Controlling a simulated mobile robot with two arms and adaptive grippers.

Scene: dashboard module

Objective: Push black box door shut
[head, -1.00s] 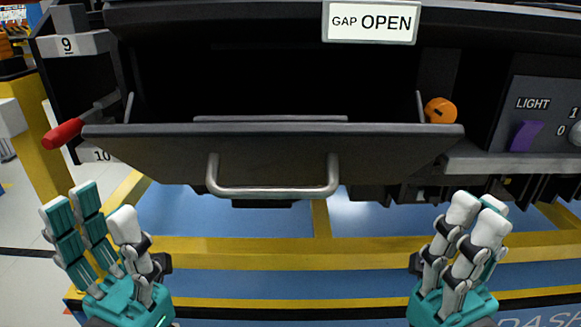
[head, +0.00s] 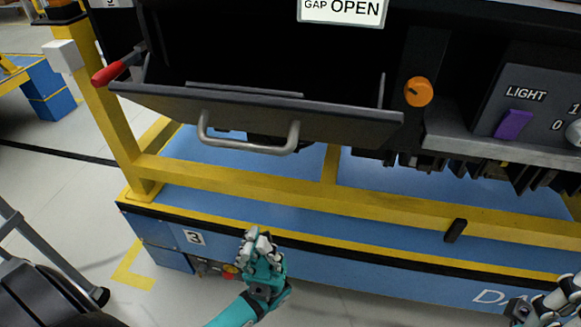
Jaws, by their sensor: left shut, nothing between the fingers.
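The black box door (head: 330,120) is a dark panel hinged low and hanging open, tilted out toward me, with a grey bar handle (head: 250,147) on its front. The dark box interior (head: 300,55) shows open behind it. My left gripper (head: 257,243) is shut and empty, below the handle and in front of the blue base, not touching the door. My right gripper (head: 548,302) is at the bottom right corner, cut off by the picture edge, well away from the door; how far its fingers are closed is unclear.
A red lever (head: 115,70) sticks out left of the door. An orange knob (head: 418,92) and a purple light switch (head: 513,123) are to its right. A yellow frame rail (head: 380,205) runs below the door, above the blue base (head: 390,255).

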